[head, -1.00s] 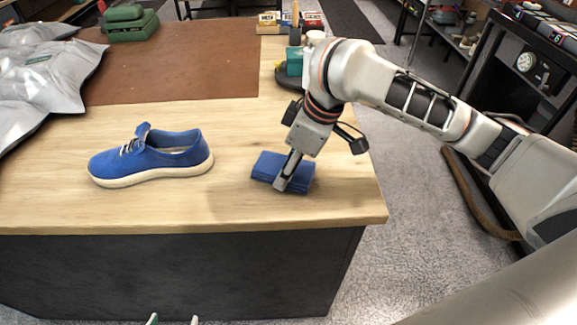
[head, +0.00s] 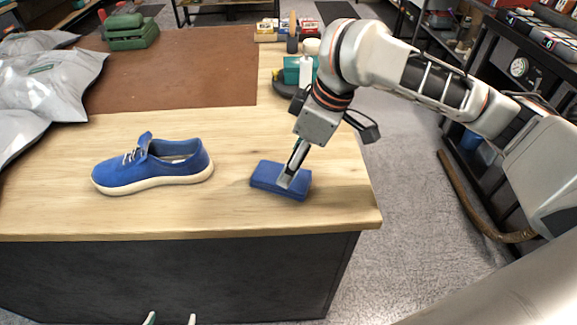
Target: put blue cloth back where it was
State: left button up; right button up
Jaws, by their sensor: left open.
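The blue cloth (head: 265,176) is a folded rectangular pad near the right front corner of the wooden tabletop. My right gripper (head: 287,182) comes down over it from the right arm, its fingers overlapping the cloth's middle. One finger hides the other, so I cannot tell whether it grips the cloth. The cloth seems to lie on the table or just above it. My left gripper (head: 171,319) shows only as two separated fingertips at the bottom edge, open and empty, in front of the table.
A blue sneaker (head: 155,170) with a pale sole stands left of the cloth. A brown mat (head: 180,70) covers the table's back part. Silver bags (head: 55,80) lie at the left, a green box (head: 130,32) at the back. A teal item (head: 292,70) stands behind my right arm.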

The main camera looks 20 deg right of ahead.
pick_arm(q)
jog(key=r, duration=0.1)
jog(key=r+p, duration=0.1)
jog(key=shift+w+r+p, duration=0.3)
jog(key=shift+r, duration=0.1)
pick_arm(e)
jog(key=v, duration=0.6)
jog(key=shift+r, duration=0.2)
pick_arm(q)
jog(key=shift+s+f, duration=0.1)
jog(key=shift+f, duration=0.05)
pick_arm(e)
jog(key=shift+s, duration=0.1)
